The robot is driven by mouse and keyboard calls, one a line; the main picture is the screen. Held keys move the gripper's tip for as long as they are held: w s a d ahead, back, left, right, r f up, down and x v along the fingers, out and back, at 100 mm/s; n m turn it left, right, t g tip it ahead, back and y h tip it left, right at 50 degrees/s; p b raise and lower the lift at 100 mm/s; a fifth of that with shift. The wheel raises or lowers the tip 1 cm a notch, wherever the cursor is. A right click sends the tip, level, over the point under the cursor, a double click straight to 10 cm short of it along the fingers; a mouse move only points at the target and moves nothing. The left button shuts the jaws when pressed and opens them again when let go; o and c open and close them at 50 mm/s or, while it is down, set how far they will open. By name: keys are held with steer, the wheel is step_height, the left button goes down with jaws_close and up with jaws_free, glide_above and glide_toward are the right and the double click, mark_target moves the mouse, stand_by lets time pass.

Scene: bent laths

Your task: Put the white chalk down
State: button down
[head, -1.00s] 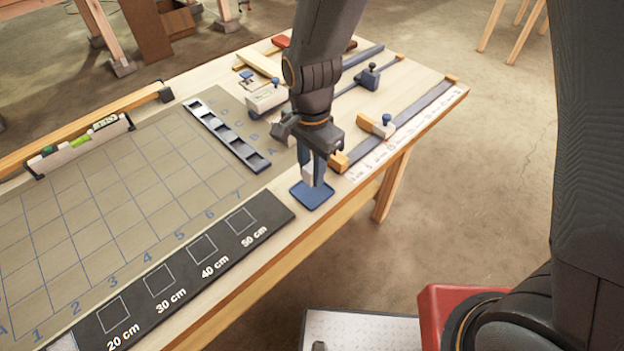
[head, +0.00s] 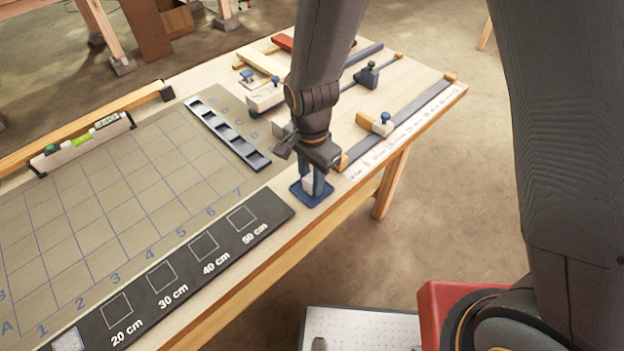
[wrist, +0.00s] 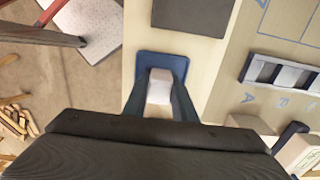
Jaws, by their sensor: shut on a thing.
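The white chalk (wrist: 159,86) is a small pale block held between the two fingers of my gripper (wrist: 160,98) in the wrist view. My gripper (head: 312,186) points down and is shut on the chalk (head: 309,183). The chalk is over the small blue tray (head: 316,202) near the table's front edge, within its outline. The tray's rim also shows in the wrist view (wrist: 180,62). I cannot tell whether the chalk touches the tray floor. My fingers hide part of the chalk and tray.
A black strip with marked squares (head: 190,268) lies left of the tray. A slotted dark rack (head: 228,134) lies on the gridded mat (head: 100,190). A blue-knobbed wooden stop (head: 375,124) and a long dark rail (head: 400,125) are to the right. The table edge is close in front.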

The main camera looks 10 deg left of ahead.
mark_target(311, 177)
steer(key=c, duration=1.8)
jaws_free()
steer(key=shift+s+f, duration=0.1)
steer(key=shift+f, duration=0.3)
steer(key=shift+o, duration=0.3)
steer(key=shift+s+d+f, duration=0.1)
steer(key=shift+d, duration=0.1)
steer(key=shift+r, duration=0.55)
step_height(311, 177, up, 12)
steer(key=b, duration=0.2)
steer(key=s+d+n+t, duration=0.1)
steer(key=d+n, duration=0.7)
steer(key=d, duration=1.5)
steer(key=shift+s+d, duration=0.4)
steer(key=shift+s, duration=0.1)
